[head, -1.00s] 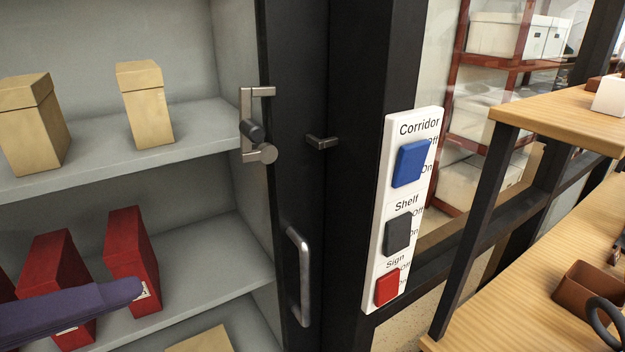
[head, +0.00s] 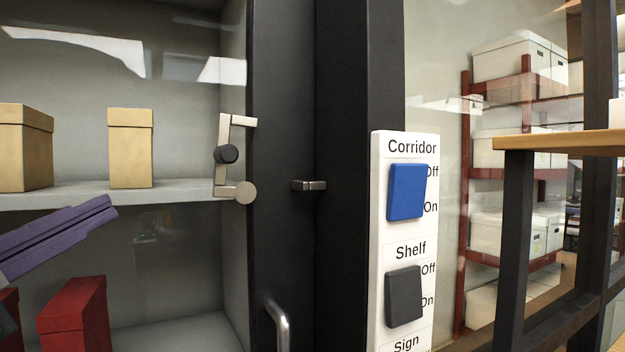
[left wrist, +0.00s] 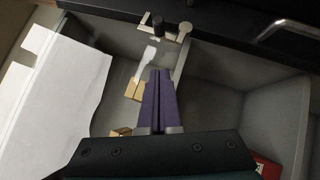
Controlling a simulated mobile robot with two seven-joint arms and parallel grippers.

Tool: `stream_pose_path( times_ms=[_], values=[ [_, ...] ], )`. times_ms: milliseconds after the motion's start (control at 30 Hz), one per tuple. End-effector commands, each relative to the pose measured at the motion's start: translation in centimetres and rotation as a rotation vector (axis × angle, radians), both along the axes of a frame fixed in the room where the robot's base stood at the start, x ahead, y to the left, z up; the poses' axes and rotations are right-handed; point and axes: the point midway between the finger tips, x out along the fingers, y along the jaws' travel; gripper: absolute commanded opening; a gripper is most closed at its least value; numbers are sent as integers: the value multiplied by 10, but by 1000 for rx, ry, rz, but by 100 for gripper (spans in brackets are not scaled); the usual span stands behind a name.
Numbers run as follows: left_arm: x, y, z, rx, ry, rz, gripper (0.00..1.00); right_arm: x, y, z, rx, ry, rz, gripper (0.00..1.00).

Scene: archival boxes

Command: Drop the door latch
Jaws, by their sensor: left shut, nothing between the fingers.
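The metal door latch (head: 221,170) is on the black frame of the glass door (head: 280,120). Its arm stands upright from a round pivot (head: 245,192), with a black knob (head: 227,154) midway and a bent end at the top. A small metal catch (head: 308,185) sits on the post to the right, apart from the arm. My left gripper (head: 112,207) has purple fingers, shut and empty, left of and lower than the latch. In the left wrist view the fingertips (left wrist: 160,72) point toward the latch's knob (left wrist: 186,28), with a gap between. My right gripper is not in view.
A door handle (head: 278,325) is below the latch. A switch panel (head: 411,236) with blue and dark switches is to the right. Behind the glass, tan boxes (head: 131,150) stand on a grey shelf and a red box (head: 75,312) below. A wooden shelf (head: 570,142) is at far right.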

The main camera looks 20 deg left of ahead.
Motion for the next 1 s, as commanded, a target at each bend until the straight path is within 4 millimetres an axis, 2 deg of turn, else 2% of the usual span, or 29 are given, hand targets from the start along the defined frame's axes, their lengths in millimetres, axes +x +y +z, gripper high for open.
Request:
stream_pose_path(
  times_ms=[200, 367, 800, 1000],
  values=[
    [2, 0, 1, 2, 1, -1, 0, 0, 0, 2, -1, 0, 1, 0],
    [15, 2, 8, 2, -1, 0, 0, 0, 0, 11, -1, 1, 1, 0],
    [97, 11, 31, 4, 0, -1, 0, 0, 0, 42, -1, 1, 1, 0],
    [117, -7, 41, 1, 3, -2, 0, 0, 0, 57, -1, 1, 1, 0]
  ],
)
